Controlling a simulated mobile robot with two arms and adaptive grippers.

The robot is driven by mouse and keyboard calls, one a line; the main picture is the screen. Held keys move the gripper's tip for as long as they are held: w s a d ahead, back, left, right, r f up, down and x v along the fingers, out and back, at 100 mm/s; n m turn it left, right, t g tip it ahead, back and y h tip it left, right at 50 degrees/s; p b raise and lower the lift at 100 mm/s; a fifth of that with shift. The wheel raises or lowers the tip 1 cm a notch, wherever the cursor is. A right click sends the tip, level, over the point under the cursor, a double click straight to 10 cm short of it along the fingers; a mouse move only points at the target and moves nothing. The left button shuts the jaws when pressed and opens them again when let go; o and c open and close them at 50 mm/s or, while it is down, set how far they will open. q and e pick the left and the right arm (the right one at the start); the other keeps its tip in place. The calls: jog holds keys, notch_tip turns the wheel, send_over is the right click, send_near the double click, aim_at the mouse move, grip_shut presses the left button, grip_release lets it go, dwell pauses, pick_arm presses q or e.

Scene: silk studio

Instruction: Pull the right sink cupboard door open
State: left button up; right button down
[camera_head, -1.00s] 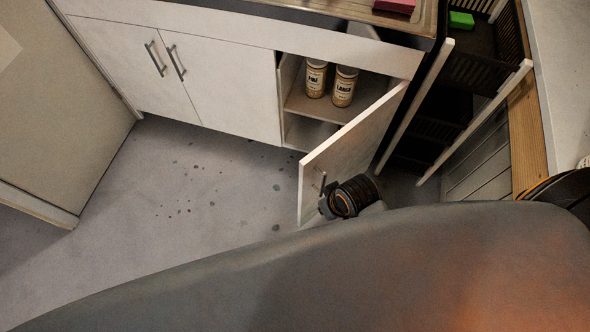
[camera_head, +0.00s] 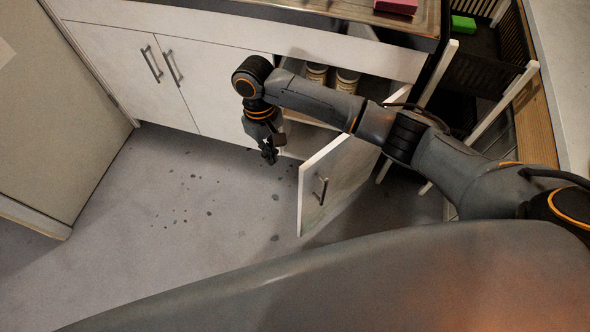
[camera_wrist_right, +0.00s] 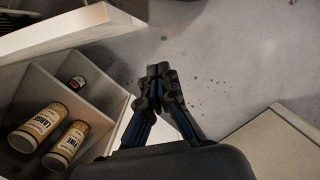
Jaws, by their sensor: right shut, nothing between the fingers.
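The right sink cupboard door (camera_head: 336,176) stands swung wide open from the white cabinet. Its bar handle (camera_head: 321,190) is free, with nothing on it. My right gripper (camera_head: 270,156) points down in front of the open cupboard, left of the door's free edge and apart from it. It is shut and empty, and its fingertips (camera_wrist_right: 161,72) meet in the right wrist view. My right arm passes over the door's top and hides part of it and of the cupboard. My left gripper is not in view.
Two labelled jars (camera_head: 317,73) stand on the cupboard shelf; they also show in the right wrist view (camera_wrist_right: 38,127). The closed cupboard doors (camera_head: 135,70) are at the left. A dark slatted rack (camera_head: 480,75) stands at the right. The spotted floor (camera_head: 190,220) is clear.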

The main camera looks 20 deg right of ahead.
jog(key=w+d+r+m+h, duration=0.1)
jog(key=w+d+r, duration=0.1)
jog(key=w+d, duration=0.1)
jog(key=s+d+f+p, duration=0.1)
jog(key=s+d+f, duration=0.1)
jog(key=s+f, duration=0.3)
jog(key=shift+x, duration=2.2)
